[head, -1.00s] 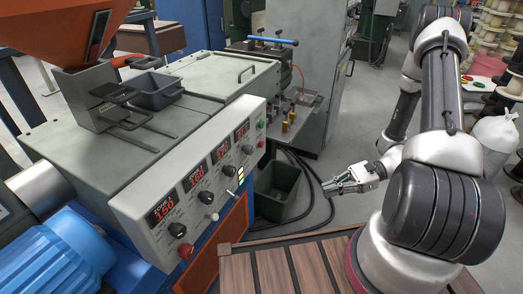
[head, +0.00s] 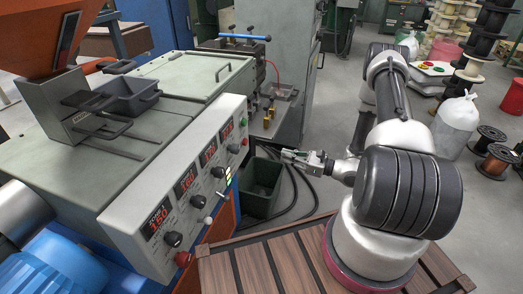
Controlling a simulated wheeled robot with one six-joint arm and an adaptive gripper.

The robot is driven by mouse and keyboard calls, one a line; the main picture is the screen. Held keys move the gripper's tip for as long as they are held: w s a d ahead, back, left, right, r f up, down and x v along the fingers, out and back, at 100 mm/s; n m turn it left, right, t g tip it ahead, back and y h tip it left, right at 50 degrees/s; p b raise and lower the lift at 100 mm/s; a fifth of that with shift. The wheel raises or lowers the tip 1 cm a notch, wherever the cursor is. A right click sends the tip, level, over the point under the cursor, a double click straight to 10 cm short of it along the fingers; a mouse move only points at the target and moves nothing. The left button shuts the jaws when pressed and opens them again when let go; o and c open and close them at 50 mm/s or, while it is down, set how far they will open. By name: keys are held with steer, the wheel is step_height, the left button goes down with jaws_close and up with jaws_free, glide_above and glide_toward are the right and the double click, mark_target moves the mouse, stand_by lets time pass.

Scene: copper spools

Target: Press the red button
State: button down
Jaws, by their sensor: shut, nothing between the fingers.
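The grey control panel (head: 152,208) of the machine faces right at the left of the head view. A red mushroom-shaped button (head: 183,258) sticks out at its lower near end. A small green button (head: 244,123) and a small red one (head: 244,141) sit at its far end. A pale box with red and green buttons (head: 430,67) lies far back at the right. My gripper (head: 286,155) is shut and empty, in the air to the right of the panel, pointing left, apart from every button.
A dark green bin (head: 262,187) stands on the floor beyond the panel, with black cables beside it. A slatted wooden surface (head: 262,262) lies in front. A white sack (head: 455,125) and copper spools (head: 497,160) stand at the right.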

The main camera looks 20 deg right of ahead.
steer(key=x, duration=1.3)
steer(key=shift+w+a, duration=0.25)
steer(key=shift+x, duration=1)
steer(key=shift+d, duration=0.1)
steer(key=v, duration=1.4)
steer(key=shift+s, duration=0.15)
